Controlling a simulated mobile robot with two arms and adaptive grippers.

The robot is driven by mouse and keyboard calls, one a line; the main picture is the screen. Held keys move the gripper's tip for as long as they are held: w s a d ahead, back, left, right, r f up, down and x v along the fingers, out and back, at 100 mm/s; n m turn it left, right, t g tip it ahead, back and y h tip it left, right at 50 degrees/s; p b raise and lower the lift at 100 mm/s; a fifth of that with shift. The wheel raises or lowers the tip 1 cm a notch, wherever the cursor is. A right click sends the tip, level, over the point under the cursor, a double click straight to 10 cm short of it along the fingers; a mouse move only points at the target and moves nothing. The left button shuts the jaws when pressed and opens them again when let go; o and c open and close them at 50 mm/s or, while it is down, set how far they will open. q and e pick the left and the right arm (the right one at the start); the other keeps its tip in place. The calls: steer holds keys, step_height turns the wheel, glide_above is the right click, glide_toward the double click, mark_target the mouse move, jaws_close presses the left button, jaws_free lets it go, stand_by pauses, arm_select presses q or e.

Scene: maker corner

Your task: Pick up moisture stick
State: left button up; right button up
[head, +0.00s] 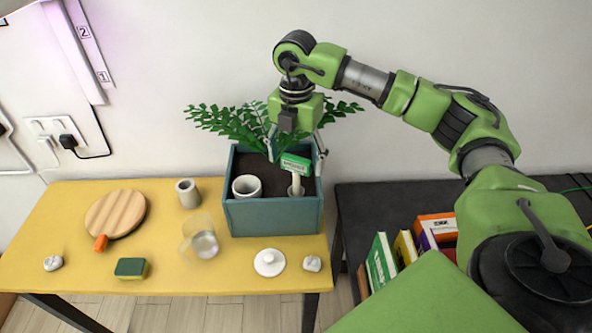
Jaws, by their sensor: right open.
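The moisture stick (295,163) has a green, labelled head and a pale stem. It stands nearly upright in the right part of the teal planter box (275,217), its foot at a small pale round piece on the dark soil. My right gripper (296,152) comes down over the planter from above. Its fingers are spread, one to each side of the stick's head, and I see no grip on it. Whether a finger touches the head cannot be told. My left gripper is out of view.
A white cup (247,186) stands in the planter, with green fern leaves (228,122) behind. The yellow table (75,220) holds a round wooden board (115,213), a grey cup (188,193), a clear glass (203,244), a sponge (131,268) and a white lid (269,262). Books (381,262) stand right.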

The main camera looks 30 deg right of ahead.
mark_target(296, 186)
steer(key=shift+d+f, duration=0.1)
steer(key=shift+f, duration=1)
steer(key=c, duration=1.2)
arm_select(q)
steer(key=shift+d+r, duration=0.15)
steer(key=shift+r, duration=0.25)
